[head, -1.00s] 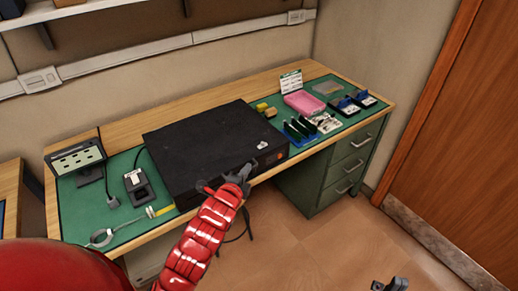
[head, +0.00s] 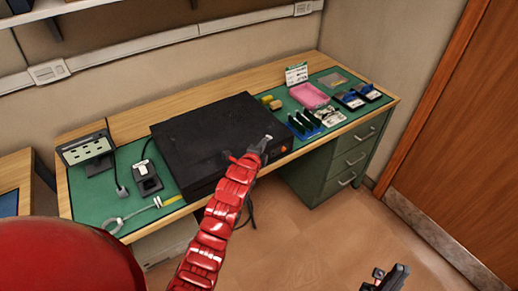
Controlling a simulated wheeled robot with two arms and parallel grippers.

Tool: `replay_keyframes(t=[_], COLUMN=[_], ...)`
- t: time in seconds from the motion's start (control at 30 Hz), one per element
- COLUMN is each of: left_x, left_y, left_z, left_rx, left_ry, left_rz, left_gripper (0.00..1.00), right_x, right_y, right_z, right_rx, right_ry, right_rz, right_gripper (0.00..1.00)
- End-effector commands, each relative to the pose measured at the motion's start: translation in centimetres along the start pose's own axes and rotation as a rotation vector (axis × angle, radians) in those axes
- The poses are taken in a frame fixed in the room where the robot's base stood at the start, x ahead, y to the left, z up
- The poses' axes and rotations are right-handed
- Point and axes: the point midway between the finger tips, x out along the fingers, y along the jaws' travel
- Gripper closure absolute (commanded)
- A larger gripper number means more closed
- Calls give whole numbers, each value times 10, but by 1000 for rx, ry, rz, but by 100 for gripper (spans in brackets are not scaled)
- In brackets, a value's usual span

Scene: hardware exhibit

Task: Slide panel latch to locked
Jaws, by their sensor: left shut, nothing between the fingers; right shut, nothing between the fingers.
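The black box (head: 200,140) lies flat on the green mat of the workbench. A small pale piece that looks like the panel latch (head: 268,137) is on its top near the front right corner, partly hidden by my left gripper. My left gripper (head: 262,144), on the red arm, is shut at the near side of this piece; I cannot tell whether they touch. The latch's exact position is too small to read. My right gripper (head: 386,273) is shut and empty, low at the right, above the floor and away from the bench.
An orange switch (head: 284,149) is on the box's front, close to my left gripper. A pink tray (head: 309,95), a blue rack (head: 303,125) and small parts lie to the right. A display on a stand (head: 87,149) and a black holder (head: 146,181) are at the left.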

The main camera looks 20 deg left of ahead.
Motion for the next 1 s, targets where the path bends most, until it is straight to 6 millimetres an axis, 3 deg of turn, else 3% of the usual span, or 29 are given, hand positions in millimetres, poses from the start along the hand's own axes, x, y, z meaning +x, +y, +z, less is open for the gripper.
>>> replay_keyframes(t=[0.2,0.6,0.9,1.0], left_x=[13,15,34,35], left_y=[-5,-4,-4,-9], left_z=[1,0,-16,-16], left_rx=[-1,0,2,0], left_ry=[-1,-1,2,-1], left_rz=[-1,0,0,2], left_gripper=[100,100,100,100], right_x=[6,6,-23,-21], right_y=[0,0,-1,-1], right_z=[-1,-1,4,4], right_rx=[0,0,0,0], right_ry=[0,0,0,0], right_rz=[0,0,0,0], right_gripper=[100,100,100,100])
